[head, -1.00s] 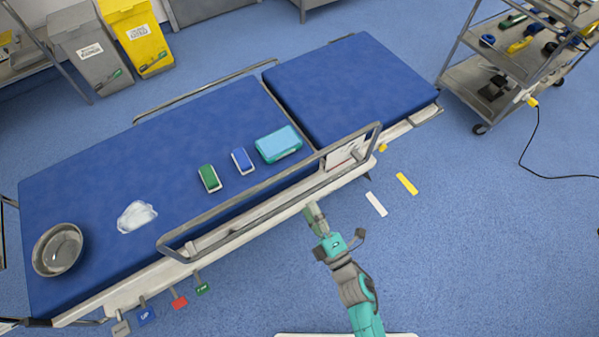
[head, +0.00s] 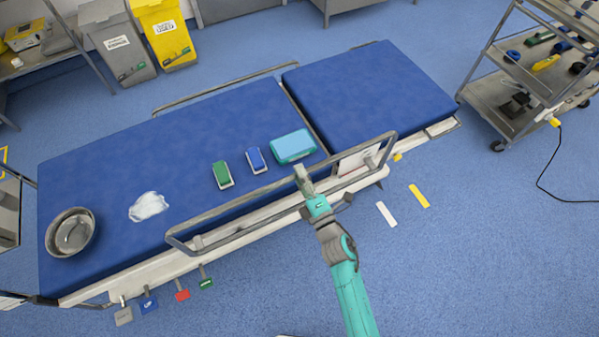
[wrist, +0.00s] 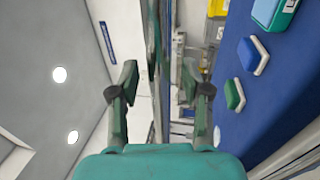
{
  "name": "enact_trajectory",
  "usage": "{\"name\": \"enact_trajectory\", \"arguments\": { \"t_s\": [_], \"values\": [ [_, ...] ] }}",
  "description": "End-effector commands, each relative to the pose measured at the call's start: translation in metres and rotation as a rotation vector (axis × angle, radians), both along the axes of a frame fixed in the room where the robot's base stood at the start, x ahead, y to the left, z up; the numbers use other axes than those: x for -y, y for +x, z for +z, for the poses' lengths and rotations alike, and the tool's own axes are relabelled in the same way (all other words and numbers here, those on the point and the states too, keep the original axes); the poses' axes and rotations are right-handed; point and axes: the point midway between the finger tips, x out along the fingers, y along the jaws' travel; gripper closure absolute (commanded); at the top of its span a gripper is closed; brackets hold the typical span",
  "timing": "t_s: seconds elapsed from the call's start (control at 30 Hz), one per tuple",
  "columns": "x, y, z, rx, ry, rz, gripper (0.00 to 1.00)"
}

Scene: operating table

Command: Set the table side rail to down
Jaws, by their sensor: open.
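The near table side rail (head: 236,206) is a grey metal loop along the near long edge of the operating table (head: 215,120). It stands up above the mattress edge. My gripper (head: 302,174) is at the right half of this rail, overlapping its top bar in the head view. In the wrist view my gripper (wrist: 159,74) has its two fingers apart, with a long grey bar (wrist: 154,40) showing in the gap between them. I cannot tell how deep the bar sits between the fingers. A second rail (head: 225,90) runs along the far edge.
On the mattress lie a green brush (head: 222,174), a blue brush (head: 256,160), a light-blue box (head: 293,146), white gauze (head: 148,206) and a steel bowl (head: 70,232). Coloured pedals or tags (head: 182,295) hang below the near edge. A trolley (head: 500,100) stands right.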

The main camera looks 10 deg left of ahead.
Motion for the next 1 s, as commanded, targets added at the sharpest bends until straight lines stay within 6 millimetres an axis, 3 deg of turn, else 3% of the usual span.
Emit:
{"name": "enact_trajectory", "arguments": {
  "t_s": [0.4,0.6,1.0],
  "values": [
    [-0.004,0.006,0.001,-0.001,0.0,-0.001,0.55],
    [-0.004,0.006,0.001,-0.001,0.0,-0.001,1.0],
    [-0.004,0.006,-0.009,-0.003,-0.001,-0.001,1.0]
  ]
}}
